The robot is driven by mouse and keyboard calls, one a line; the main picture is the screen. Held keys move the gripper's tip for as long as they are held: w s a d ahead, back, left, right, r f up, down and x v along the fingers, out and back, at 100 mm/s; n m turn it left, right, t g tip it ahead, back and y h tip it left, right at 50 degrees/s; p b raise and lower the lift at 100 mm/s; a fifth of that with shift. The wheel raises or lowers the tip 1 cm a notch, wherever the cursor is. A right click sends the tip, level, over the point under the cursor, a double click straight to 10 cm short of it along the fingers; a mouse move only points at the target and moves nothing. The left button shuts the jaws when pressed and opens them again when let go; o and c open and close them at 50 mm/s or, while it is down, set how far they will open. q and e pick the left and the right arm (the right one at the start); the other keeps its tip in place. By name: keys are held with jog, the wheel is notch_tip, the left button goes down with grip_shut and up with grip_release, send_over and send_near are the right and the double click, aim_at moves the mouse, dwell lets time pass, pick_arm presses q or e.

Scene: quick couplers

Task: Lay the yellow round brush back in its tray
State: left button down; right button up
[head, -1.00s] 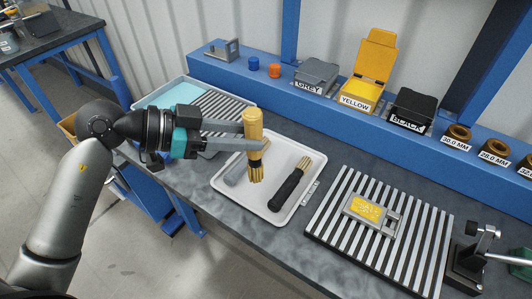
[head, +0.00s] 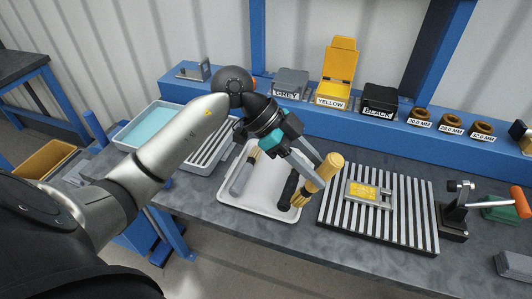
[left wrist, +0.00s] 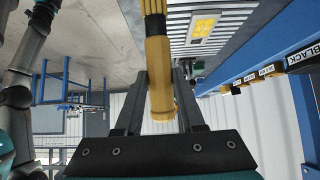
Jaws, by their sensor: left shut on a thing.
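My left gripper (head: 316,177) is shut on the yellow round brush (head: 331,165) by its handle. The brush is tilted, its handle end up to the right and its bristles down to the left, over the right edge of the white tray (head: 262,203). I cannot tell whether the bristles touch anything. In the left wrist view the yellow brush (left wrist: 158,75) stands between the two fingers. A grey-handled brush (head: 243,174) and a black-handled brush (head: 289,188) lie in the tray, the black one partly hidden by the gripper.
A slatted rack (head: 345,214) with a yellow-labelled plate (head: 368,193) lies right of the tray. A clamp with an orange handle (head: 522,202) is farther right. Grey, yellow (head: 333,101) and black boxes stand on the blue ledge behind. A teal-lined tray (head: 152,128) is at left.

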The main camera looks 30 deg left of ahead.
pick_arm(q)
jog(key=m+g+y, duration=0.1)
jog(key=w+f+m+g+y+p, duration=0.1)
jog(key=shift+m, duration=0.3)
jog(key=a+f+m+y+p, duration=0.2)
jog(key=a+f+m+y, duration=0.15)
jog(key=m+y, duration=0.35)
jog(key=m+t+y+p, duration=0.1)
jog(key=m+t+p, duration=0.25)
jog(key=m, duration=0.55)
send_over(266, 186)
jog(key=s, duration=0.1)
notch_tip(266, 186, down, 2)
jog(key=shift+s+d+f+t+b, duration=0.1)
jog(key=shift+s+d+t+b, duration=0.1)
jog(key=shift+t+b, duration=0.15)
notch_tip(266, 186, down, 8)
jog(key=b, duration=0.7)
jog(key=shift+r, duration=0.25)
jog(key=shift+f+b, duration=0.75)
jog(key=shift+b, duration=0.2)
jog(key=shift+c, duration=2.2)
grip_release()
jog(key=shift+n, duration=0.3)
